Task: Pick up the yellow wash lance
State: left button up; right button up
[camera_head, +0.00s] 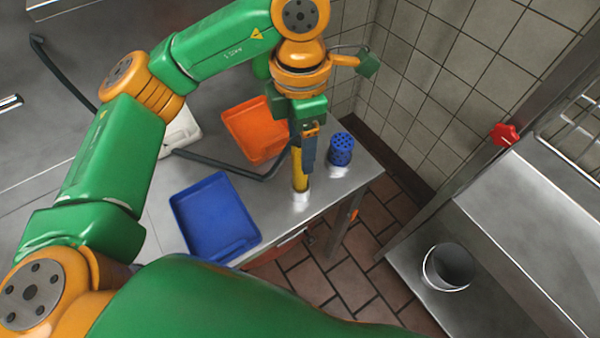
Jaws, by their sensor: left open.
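The yellow wash lance (299,173) stands upright near the front right of the steel counter, with a pale end (300,198) at its bottom. My left gripper (307,158) reaches down from above at the lance's upper part. Its jaws are open, and a dark finger overlaps the lance's right side in the picture. I cannot tell whether the fingers touch it. The top of the lance is hidden by the gripper. My right gripper is not in view.
A blue tray (185,207) and an orange tray (232,127) lie left of the lance. A perforated blue cup (341,150) stands close on its right. A dark hose (222,167) runs between the trays. A metal bucket (430,270) stands on the lower right shelf.

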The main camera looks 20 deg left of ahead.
aim_at(300, 167)
pick_arm(q)
notch_tip(300, 167, down, 8)
jog(key=shift+w+a+r+p, duration=0.15)
jog(key=shift+r+p, duration=0.1)
jog(key=shift+p, duration=0.45)
grip_shut()
